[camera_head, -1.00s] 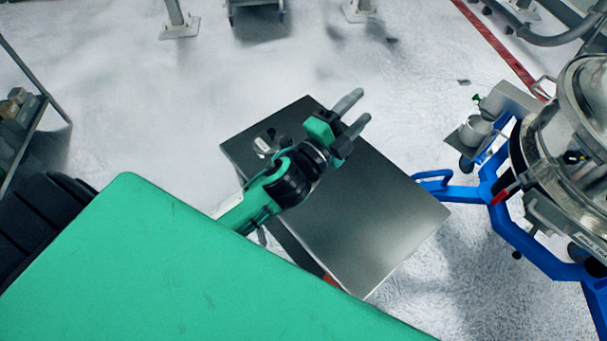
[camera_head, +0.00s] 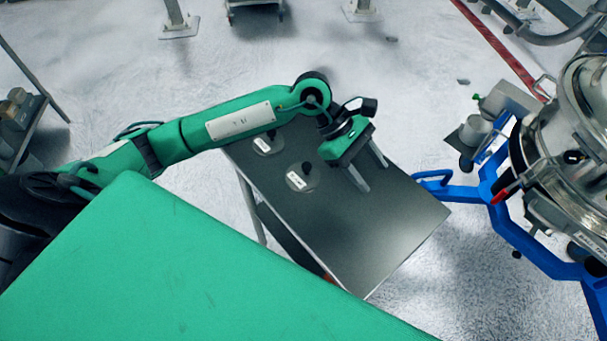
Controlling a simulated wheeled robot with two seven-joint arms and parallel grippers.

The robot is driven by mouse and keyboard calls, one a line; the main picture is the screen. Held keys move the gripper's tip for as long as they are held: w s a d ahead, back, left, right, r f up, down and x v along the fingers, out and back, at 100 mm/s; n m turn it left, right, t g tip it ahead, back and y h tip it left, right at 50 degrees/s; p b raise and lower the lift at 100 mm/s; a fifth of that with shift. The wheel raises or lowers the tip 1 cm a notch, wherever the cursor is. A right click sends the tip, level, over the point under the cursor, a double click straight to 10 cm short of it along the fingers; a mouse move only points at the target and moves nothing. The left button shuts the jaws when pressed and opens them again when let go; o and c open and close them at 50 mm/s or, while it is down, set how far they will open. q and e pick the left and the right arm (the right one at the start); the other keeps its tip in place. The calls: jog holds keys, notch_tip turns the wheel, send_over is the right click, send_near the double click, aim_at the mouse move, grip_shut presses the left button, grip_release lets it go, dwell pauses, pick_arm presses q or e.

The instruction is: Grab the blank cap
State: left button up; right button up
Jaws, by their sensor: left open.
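Two round clear caps, each with a black knob and a white label, lie on the grey metal table (camera_head: 385,240). The nearer cap (camera_head: 293,187) is left of my left gripper; the farther cap (camera_head: 261,151) is partly covered by my left arm. The label writing is too small to read, so I cannot tell which is the blank cap. My left gripper (camera_head: 375,178) is open and empty over the table, right of both caps, with its fingers pointing down toward the tabletop. My right gripper is not in view.
A steel sifter machine (camera_head: 570,140) on a blue frame (camera_head: 483,193) stands at the right, close to the table's right corner. The right and front parts of the tabletop are clear. A shelf rack (camera_head: 18,115) stands at the far left.

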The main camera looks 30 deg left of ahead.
pick_arm(q)
jog(key=w+a+f+m+y, duration=0.1)
jog(key=w+a+f+y, duration=0.15)
jog(key=a+y, duration=0.4)
jog(key=y+p, duration=0.2)
jog(key=y, duration=0.1)
send_over(307, 165)
jog(key=shift+m+t, duration=0.3)
jog(key=shift+m, duration=0.1)
jog(key=f, duration=0.7)
jog(key=shift+a, duration=0.3)
jog(key=shift+d+f+p, duration=0.15)
jog(key=shift+f+p, duration=0.3)
jog(key=shift+p, duration=0.25)
jog(key=f+p, duration=0.1)
jog(key=f, duration=0.2)
jog(key=shift+s+d+f+p, duration=0.1)
jog(key=shift+d+f+p, duration=0.1)
jog(key=shift+p, duration=0.2)
jog(key=shift+f, duration=0.55)
grip_shut()
jog(key=shift+r, duration=0.1)
